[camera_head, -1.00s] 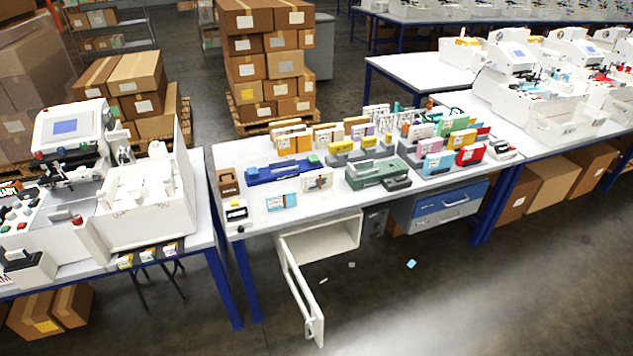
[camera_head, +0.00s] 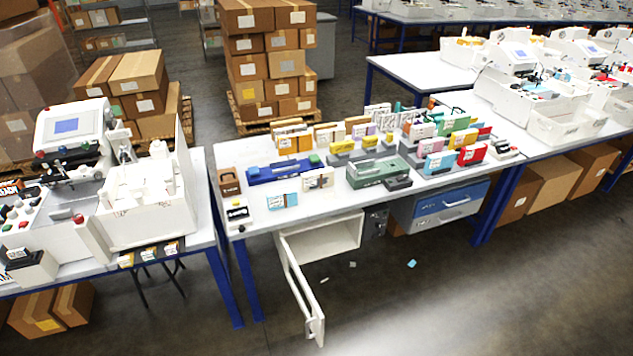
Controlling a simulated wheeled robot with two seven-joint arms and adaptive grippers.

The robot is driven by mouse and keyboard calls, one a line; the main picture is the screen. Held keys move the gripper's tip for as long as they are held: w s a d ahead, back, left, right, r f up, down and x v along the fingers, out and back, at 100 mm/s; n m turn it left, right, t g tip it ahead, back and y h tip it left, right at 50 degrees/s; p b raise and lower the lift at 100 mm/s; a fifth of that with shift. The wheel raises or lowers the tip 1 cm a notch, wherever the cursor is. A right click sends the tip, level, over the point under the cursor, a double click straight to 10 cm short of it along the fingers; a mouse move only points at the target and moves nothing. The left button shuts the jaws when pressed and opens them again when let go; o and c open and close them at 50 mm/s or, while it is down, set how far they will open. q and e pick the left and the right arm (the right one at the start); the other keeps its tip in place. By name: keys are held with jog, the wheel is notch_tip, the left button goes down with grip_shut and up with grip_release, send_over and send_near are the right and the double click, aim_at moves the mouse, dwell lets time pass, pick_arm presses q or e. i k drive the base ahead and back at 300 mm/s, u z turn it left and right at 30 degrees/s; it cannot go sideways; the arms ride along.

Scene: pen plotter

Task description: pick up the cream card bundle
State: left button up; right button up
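A cream card bundle (camera_head: 319,179) with a dark-marked label stands near the front edge of the middle table (camera_head: 345,208). Neither of my grippers is in view.
A white cabinet door (camera_head: 302,292) hangs open below the table's front. A small black-and-white box (camera_head: 238,214) and a brown box (camera_head: 228,181) stand at the table's left end. Small scraps, one light blue (camera_head: 411,264), lie on the floor. Floor in front is otherwise clear.

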aim_at(318, 179)
jog(key=z, duration=1.75)
jog(key=i, duration=2.2)
jog(key=u, duration=3.55)
jog(key=i, duration=1)
jog(key=u, duration=0.05)
